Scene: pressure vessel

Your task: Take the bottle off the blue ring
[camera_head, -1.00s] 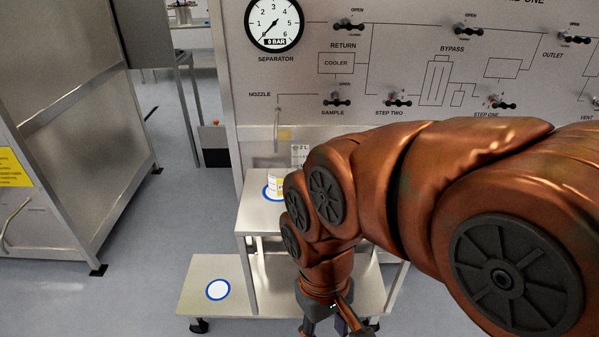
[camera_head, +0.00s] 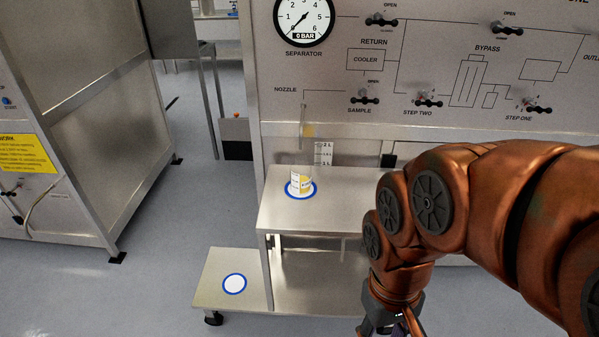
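The bottle (camera_head: 301,183) stands upright on the upper metal shelf, below the nozzle. It looks clear, with yellowish content and a white label low on it. The blue ring (camera_head: 313,192) shows around its base on the shelf. A second blue ring (camera_head: 234,284) with a white centre lies bare on the lower step at the left. My gripper (camera_head: 392,331) points down at the bottom edge of the view, to the right of and nearer than the bottle, apart from it. Its fingertips are cut off by the picture edge, so its opening is hidden.
The upper shelf (camera_head: 335,205) is otherwise mostly clear. The panel (camera_head: 440,80) with gauge and valve handles rises behind it. The thin nozzle pipe (camera_head: 303,115) hangs above the bottle. A metal cabinet (camera_head: 95,150) stands at the left, with open floor between.

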